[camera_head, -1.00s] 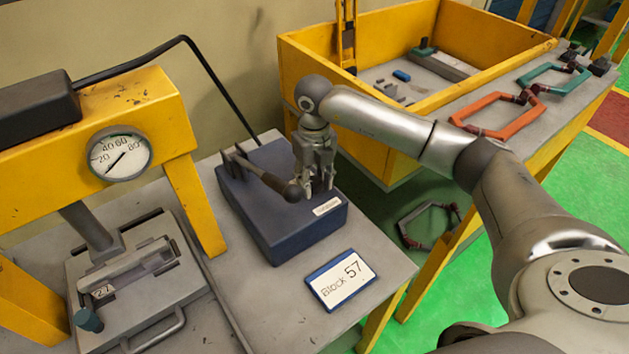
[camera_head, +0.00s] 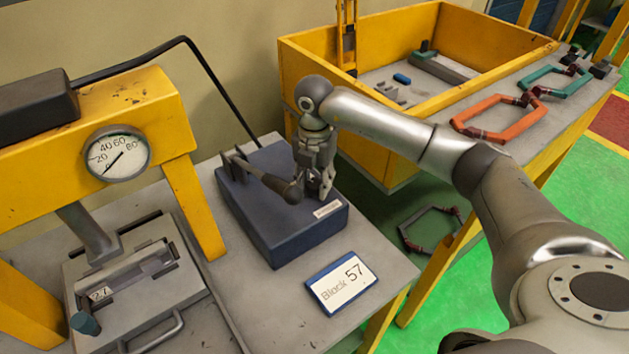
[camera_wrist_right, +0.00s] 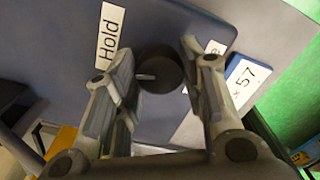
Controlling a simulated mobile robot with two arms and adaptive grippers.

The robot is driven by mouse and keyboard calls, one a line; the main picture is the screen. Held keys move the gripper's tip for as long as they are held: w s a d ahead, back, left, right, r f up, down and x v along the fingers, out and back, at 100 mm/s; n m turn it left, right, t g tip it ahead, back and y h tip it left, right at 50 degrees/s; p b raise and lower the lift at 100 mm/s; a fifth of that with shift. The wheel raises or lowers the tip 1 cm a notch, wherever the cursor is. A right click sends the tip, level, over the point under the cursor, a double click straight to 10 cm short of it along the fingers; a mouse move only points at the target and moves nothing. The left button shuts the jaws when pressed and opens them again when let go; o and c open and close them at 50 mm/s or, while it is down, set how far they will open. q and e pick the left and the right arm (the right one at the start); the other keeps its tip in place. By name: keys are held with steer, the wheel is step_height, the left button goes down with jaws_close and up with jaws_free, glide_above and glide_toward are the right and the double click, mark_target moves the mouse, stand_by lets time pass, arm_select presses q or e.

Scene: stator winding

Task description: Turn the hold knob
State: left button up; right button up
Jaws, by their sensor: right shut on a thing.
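The hold knob (camera_wrist_right: 160,68) is a round black knob with a pale pointer mark. It stands on a dark blue box (camera_head: 292,228), beside a white label reading "Hold" (camera_wrist_right: 110,35). My right gripper (camera_head: 319,192) points down over the right part of the box. In the wrist view its fingers (camera_wrist_right: 156,80) stand on either side of the knob and are shut on it. In the head view the gripper hides the knob. My left gripper is in neither view.
A lever (camera_head: 265,178) with a dark ball end rises from the box, close to the gripper's left. A "Block 57" card (camera_head: 342,283) lies in front. A yellow press frame (camera_head: 190,195) with a gauge (camera_head: 117,154) stands left. A yellow-walled bin (camera_head: 430,105) is behind.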

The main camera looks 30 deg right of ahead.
mark_target(315, 183)
steer(key=shift+w+r+m, duration=0.15)
steer(key=shift+m, duration=1.45)
steer(key=o, duration=0.8)
steer(key=shift+o, duration=1)
step_height(315, 183, up, 12)
